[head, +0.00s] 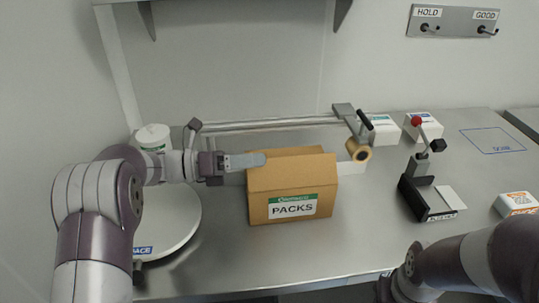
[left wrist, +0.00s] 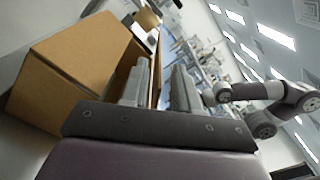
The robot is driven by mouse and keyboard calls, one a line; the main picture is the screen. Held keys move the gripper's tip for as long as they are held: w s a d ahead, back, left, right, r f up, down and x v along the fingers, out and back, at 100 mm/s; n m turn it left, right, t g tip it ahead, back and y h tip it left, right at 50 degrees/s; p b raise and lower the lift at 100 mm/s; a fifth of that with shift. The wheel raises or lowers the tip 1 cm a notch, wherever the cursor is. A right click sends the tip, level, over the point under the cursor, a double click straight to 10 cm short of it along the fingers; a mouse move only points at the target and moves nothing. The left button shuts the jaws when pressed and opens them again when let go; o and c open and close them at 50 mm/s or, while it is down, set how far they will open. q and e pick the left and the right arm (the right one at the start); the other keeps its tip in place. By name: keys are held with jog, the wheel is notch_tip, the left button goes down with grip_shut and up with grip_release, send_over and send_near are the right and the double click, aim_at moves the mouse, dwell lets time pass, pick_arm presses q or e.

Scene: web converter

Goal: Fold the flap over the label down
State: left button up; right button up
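A brown cardboard box (head: 258,208) stands on the steel bench, with a white and green PACKS label (head: 293,207) on its front. Above the label, the front flap (head: 300,173) stands up from a crease. My left gripper (head: 262,160) reaches in from the left at the flap's upper left corner. In the left wrist view its two fingers (left wrist: 160,88) are apart. A thin strip of brown card shows between them; I cannot tell whether they touch it. The box (left wrist: 70,65) fills the left of that view. My right gripper is out of view; only my right arm shows at lower right.
A round white platform (head: 175,225) with a white tub (head: 152,138) is left of the box. A tape roll (head: 358,150) on a rail arm is close behind right. A black stand with a red-knobbed lever (head: 428,205) and white cartons (head: 384,132) stand further right.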

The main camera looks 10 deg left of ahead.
aim_at(268, 160)
pick_arm(q)
jog(key=x, duration=0.3)
jog(key=shift+w+d, duration=0.1)
jog(key=shift+d, duration=0.15)
grip_shut()
jog(key=shift+f, duration=0.25)
jog(key=n, duration=0.2)
jog(key=w+f+n+b, duration=0.1)
jog(key=n, duration=0.1)
jog(key=w+f+n+b, duration=0.1)
jog(key=shift+a+f+n, duration=0.1)
jog(key=shift+a+n, duration=0.2)
jog(key=shift+n, duration=0.1)
jog(key=shift+s, duration=0.1)
